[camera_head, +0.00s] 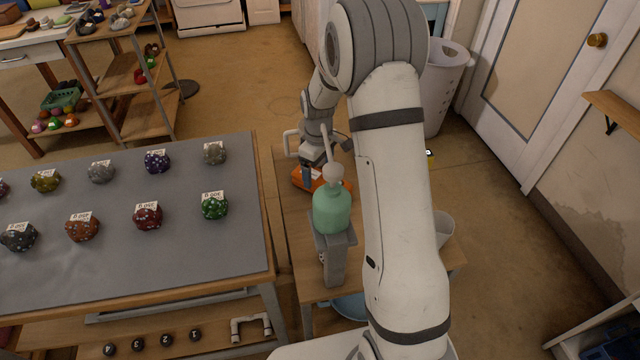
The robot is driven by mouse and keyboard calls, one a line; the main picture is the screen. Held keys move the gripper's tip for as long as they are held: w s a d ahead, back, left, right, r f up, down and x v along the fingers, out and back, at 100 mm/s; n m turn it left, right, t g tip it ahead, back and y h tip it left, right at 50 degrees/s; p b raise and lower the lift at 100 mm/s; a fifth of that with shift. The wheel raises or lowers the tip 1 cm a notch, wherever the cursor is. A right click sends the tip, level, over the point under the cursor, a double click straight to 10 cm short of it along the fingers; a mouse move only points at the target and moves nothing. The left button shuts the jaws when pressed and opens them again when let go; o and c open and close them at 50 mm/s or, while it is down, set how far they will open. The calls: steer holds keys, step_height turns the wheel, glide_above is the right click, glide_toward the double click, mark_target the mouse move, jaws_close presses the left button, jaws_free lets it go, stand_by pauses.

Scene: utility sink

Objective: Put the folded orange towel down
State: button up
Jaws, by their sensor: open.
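The folded orange towel (302,180) lies on or just above a wooden surface (300,240) near the middle of the view; I cannot tell whether it touches the wood. My gripper (318,172) is open and points down right at the towel. Part of the towel shows to the left of the gripper and part to the right. The gripper and a green pump bottle (332,210) in front hide its middle and near edge.
The bottle stands on a grey support (335,262) close in front of my gripper. A grey-topped table (120,245) with several labelled stones is on the left. My arm covers much of the wooden surface's right side. A white bin (445,90) stands behind.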

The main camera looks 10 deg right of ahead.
mark_target(320, 177)
steer(key=f, duration=0.4)
steer(key=shift+s+d+f, duration=0.15)
steer(key=shift+d, duration=0.05)
steer(key=shift+c, duration=0.2)
steer(key=c, duration=1.2)
step_height(320, 177, up, 18)
steer(key=shift+r, duration=0.1)
